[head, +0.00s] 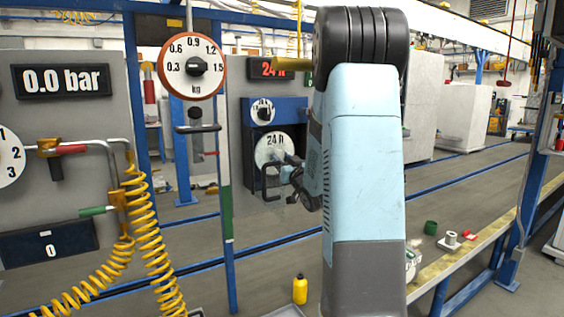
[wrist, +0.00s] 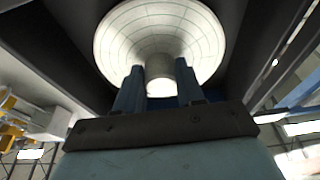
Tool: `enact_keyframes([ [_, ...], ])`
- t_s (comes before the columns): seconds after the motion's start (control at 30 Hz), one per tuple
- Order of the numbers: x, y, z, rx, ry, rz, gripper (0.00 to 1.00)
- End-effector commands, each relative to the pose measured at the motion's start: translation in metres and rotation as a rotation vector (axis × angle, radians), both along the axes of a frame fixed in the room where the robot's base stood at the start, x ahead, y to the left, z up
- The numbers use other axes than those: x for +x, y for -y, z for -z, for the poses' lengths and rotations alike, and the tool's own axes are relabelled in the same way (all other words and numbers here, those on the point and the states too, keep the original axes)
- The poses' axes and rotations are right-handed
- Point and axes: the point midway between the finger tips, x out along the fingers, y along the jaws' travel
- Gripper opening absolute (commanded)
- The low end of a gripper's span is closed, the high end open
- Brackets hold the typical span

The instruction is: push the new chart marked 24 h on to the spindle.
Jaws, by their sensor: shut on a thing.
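The chart (head: 266,147), a white disc marked 24 h, is at the front of the dark recorder case (head: 256,185) in the head view. My gripper (head: 292,164) is in front of its right side, partly hidden by my arm. In the wrist view the chart (wrist: 112,40) faces me as a pale disc with grid lines. The two fingers of my gripper (wrist: 159,84) are shut on a short round hub at the chart's middle. The spindle is hidden behind the chart, so I cannot tell how far the chart is on it.
A small dial (head: 262,111) on a blue panel and a red display (head: 272,68) are above the chart. A black handle (head: 266,182) is just below it. A post with a round kg gauge (head: 194,66) stands to the left. A yellow coiled hose (head: 146,235) hangs farther left.

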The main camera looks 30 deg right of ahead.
Motion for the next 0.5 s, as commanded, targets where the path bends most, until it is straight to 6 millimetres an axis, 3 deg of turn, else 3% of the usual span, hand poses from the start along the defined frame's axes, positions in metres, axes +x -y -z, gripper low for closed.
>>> enact_keyframes([
  [0.5, 0.012, -0.002, 0.002, 0.002, -0.002, -0.004, 0.00],
])
